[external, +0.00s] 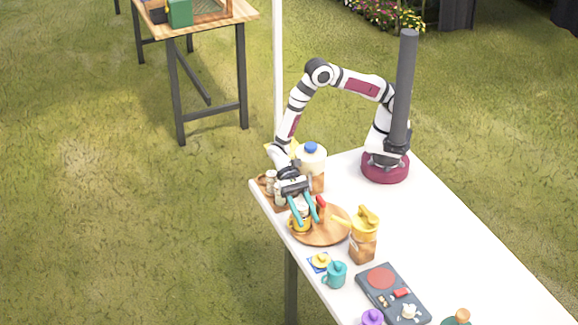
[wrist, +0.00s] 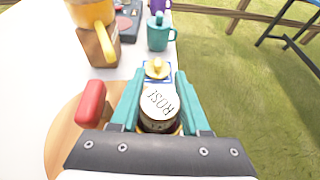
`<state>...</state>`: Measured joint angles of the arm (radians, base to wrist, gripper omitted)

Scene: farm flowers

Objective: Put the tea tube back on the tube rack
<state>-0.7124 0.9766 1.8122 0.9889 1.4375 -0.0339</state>
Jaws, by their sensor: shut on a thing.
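My gripper (external: 306,222) has teal fingers and is shut on a tea tube (external: 302,209) with a pale lid. In the wrist view the tube (wrist: 160,104) sits upright between the fingers (wrist: 158,86), its lid lettered like "ROSI". A yellow mug (external: 297,225) shows just below the tube; I cannot tell whether they touch. The wooden tube rack (external: 262,183) stands at the table's far left corner, behind my gripper, with other pale-capped tubes (external: 271,176) in it. My wrist hides part of the rack.
A round wooden board (external: 325,237) lies beside the gripper, with a red-handled thing (external: 320,202) close by. A yellow-topped pitcher (external: 363,240), a blue-capped jug (external: 311,165), a teal mug (external: 336,276), a yellow lid on a coaster (external: 320,262) and a dark hotplate (external: 385,285) stand around.

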